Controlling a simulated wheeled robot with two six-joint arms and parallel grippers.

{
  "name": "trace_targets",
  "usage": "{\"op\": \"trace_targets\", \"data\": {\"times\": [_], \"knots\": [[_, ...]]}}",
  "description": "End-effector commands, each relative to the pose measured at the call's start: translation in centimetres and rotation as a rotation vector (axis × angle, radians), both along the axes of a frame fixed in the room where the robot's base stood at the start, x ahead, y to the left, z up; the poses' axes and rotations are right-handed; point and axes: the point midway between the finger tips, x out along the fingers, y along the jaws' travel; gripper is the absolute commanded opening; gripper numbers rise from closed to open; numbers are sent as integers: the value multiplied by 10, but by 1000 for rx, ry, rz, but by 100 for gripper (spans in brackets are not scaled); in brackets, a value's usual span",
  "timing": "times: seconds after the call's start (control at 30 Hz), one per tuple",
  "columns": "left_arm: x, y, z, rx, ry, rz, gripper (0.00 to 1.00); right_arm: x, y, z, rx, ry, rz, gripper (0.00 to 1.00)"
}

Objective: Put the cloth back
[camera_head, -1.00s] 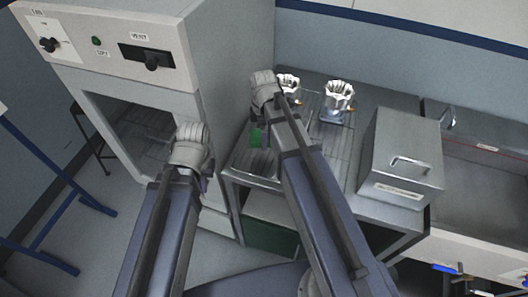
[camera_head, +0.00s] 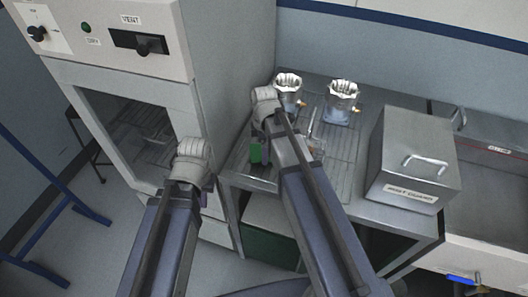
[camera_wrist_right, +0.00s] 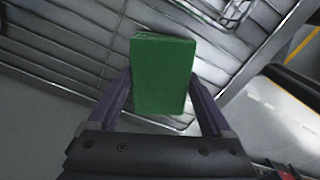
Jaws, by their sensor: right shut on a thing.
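The green folded cloth (camera_wrist_right: 162,75) is a flat rectangular pad between the two fingers of my right gripper (camera_wrist_right: 162,92) in the right wrist view, above a wire rack. My right gripper is shut on it. In the head view a small part of the cloth (camera_head: 256,153) shows beside my right wrist, over the left end of the rack bench; the arm hides the rest. My left gripper (camera_head: 202,190) is in front of the open cabinet, pointing down; its fingers are mostly hidden behind the wrist and arm.
A grey metal box with a handle (camera_head: 412,160) stands to the right. The cabinet (camera_head: 150,85) with its open chamber is at the left. A green bin (camera_head: 268,235) sits beneath the bench.

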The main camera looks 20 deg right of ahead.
Motion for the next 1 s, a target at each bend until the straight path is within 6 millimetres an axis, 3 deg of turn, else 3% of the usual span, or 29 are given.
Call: {"op": "trace_targets", "data": {"times": [0.23, 0.27, 0.4, 0.77, 1.0], "knots": [[0, 0, -4, 0, 0, 0, 0, 0, 0, -4, 0, 0, 0, 32], [0, 0, -3, 0, 0, 0, 0, 0, 0, -3, 0, 0, 0, 86], [0, 0, -2, 0, 0, 0, 0, 0, 0, -2, 0, 0, 0, 100], [0, 0, 1, 0, 0, 0, 0, 0, 0, 1, 0, 0, 0, 100], [0, 0, 22, 0, 0, 0, 0, 0, 0, 21, 0, 0, 0, 100]]}}
